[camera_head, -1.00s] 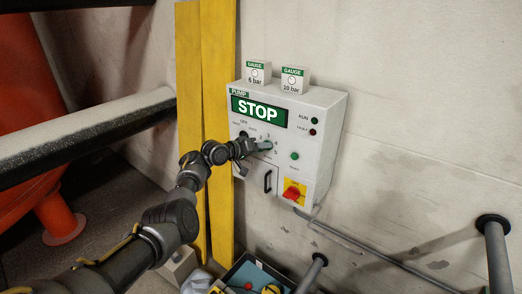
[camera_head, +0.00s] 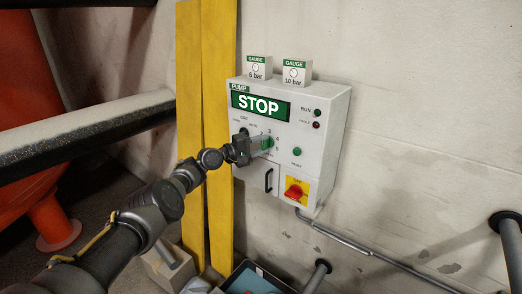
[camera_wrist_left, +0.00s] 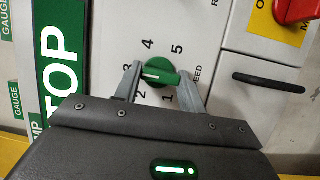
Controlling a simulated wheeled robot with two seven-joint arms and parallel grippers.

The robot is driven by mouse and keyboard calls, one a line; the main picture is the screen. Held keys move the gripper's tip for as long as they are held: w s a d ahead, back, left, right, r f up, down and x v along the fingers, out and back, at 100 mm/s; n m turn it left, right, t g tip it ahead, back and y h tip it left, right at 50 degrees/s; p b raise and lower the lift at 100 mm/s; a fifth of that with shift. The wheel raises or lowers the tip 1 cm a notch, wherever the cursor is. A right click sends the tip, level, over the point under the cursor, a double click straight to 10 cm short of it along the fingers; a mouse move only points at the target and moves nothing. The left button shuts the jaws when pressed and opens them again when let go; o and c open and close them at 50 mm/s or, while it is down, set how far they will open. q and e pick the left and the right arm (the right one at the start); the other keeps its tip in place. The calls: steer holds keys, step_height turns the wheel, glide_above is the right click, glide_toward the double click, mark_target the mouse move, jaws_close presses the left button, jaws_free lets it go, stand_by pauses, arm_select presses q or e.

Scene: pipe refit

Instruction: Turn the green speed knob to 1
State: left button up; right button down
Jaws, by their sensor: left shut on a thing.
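The green speed knob (camera_wrist_left: 161,70) sits on the white pump panel (camera_head: 325,150), ringed by the numbers 1 to 5. Its white pointer mark faces left in the left wrist view, between 2 and 3. My left gripper (camera_wrist_left: 160,80) is shut on the knob, one finger on each side. In the head view the left gripper (camera_head: 262,145) is at the panel front and mostly hides the knob. The panel's display (camera_head: 260,106) reads STOP. My right gripper is not in view.
A red switch on a yellow plate (camera_head: 294,191) and a black handle (camera_head: 268,180) lie low on the panel. A green button (camera_head: 297,152) is right of the knob. Two gauge boxes, 6 bar (camera_head: 258,67) and 10 bar (camera_head: 295,71), stand on top.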

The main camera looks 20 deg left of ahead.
arm_select(q)
steer(key=shift+f+n, duration=0.1)
steer(key=shift+n, duration=0.2)
stand_by(0.4)
steer(key=o, duration=1)
steer(key=shift+p+v, duration=2.65)
steer(key=shift+v, duration=2.75)
steer(key=shift+f, duration=0.1)
